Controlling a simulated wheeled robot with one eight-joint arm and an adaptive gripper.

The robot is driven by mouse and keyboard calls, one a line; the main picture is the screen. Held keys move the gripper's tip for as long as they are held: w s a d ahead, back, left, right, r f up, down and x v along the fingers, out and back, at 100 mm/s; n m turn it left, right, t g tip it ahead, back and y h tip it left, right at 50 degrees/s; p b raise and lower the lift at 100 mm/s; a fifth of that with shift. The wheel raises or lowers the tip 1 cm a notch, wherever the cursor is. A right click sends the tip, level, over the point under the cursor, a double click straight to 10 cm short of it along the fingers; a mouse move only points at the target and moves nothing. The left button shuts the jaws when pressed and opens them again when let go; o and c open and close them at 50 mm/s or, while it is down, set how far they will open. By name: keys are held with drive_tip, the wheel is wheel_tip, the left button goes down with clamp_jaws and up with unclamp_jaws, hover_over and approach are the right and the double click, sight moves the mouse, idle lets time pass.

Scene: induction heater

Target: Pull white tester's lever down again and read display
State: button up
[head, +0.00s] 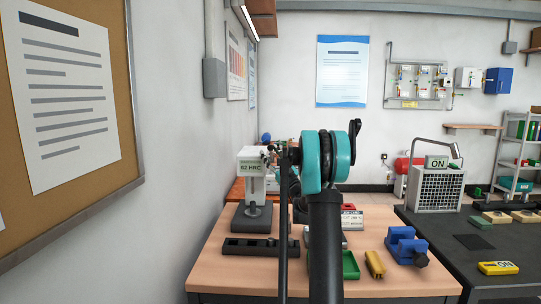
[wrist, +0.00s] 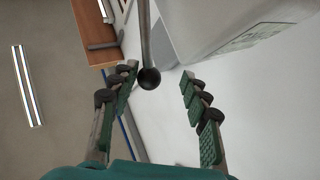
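The white tester (head: 251,184) stands upright on its dark base at the back left of the wooden table. Its display (head: 249,168) appears to read 62 HRC. My gripper (head: 272,154) is at the right side of the tester's head, partly hidden by my arm. In the wrist view, the lever's rod ends in a black ball knob (wrist: 149,78). My gripper (wrist: 159,74) is open, with the knob between its fingertips, nearer the left finger. A gap shows to the right finger. The tester's white body (wrist: 205,25) fills the upper right there.
On the wooden table (head: 225,281) are a long black block (head: 258,249), a green tray (head: 350,265), a brass-coloured piece (head: 375,264) and a blue vise (head: 406,247). A wall with a notice board (head: 135,100) is close on the left. A dark bench (head: 450,240) stands right.

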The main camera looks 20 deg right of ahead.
drive_tip(key=v, duration=1.2)
